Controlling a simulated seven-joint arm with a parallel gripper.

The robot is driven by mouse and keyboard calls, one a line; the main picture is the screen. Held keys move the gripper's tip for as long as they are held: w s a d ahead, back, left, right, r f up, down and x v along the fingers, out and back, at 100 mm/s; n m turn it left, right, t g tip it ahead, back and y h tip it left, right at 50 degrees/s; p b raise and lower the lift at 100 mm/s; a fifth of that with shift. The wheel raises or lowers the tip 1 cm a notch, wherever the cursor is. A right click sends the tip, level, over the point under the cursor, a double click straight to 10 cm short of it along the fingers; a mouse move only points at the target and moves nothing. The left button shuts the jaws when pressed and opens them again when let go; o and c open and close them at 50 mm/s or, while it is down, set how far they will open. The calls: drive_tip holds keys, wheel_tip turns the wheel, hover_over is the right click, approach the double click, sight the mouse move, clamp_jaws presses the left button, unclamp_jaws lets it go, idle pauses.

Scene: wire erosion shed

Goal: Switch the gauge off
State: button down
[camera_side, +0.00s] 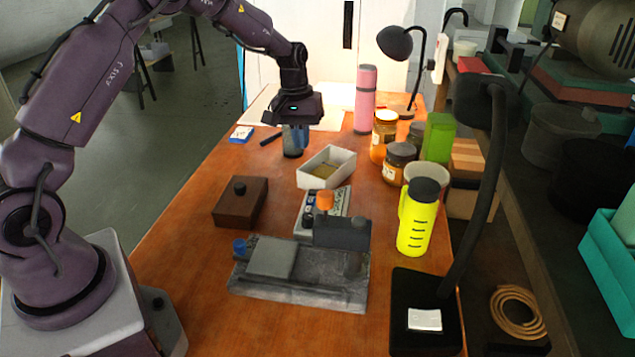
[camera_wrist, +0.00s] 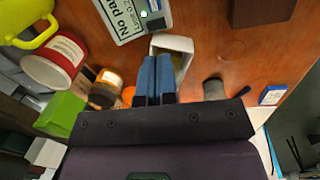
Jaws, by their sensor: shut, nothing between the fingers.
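In the side view, a pale box with a printed label (camera_side: 309,228) stands mid-table behind a grey slab fixture. An orange knob (camera_side: 325,200) shows near it; I cannot tell which body the knob belongs to. The wrist view shows part of a pale labelled box (camera_wrist: 122,18) at the top edge, with a small green light (camera_wrist: 144,14). It may be the gauge; its switch is not clear. My gripper (camera_side: 300,150) points down at the far end of the table, away from the labelled box. Its blue fingers (camera_wrist: 155,65) are shut and empty.
A white open tray (camera_side: 315,180) lies between my gripper and the labelled box. A grey cup (camera_side: 290,150) stands beside my fingers. The slab fixture (camera_side: 300,292) is in front, a brown box (camera_side: 228,212) at left. Jars, a yellow bottle (camera_side: 412,235) and lamps crowd the right.

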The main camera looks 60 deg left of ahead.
drive_tip(key=shift+w+a+r+n+t, duration=0.15)
drive_tip(key=shift+w+r+n+t, duration=0.25)
drive_tip(key=shift+w+r, duration=0.55)
drive_tip(key=shift+w+f, duration=0.1)
drive_tip(key=shift+f, duration=0.05)
drive_tip(key=shift+f, duration=0.1)
drive_tip(key=f, duration=0.4)
drive_tip(key=w+d+f, duration=0.1)
drive_tip(key=f, duration=0.8)
drive_tip(key=shift+w+d+f, duration=0.15)
drive_tip(key=shift+d+f, duration=0.05)
drive_tip(key=shift+f, duration=0.15)
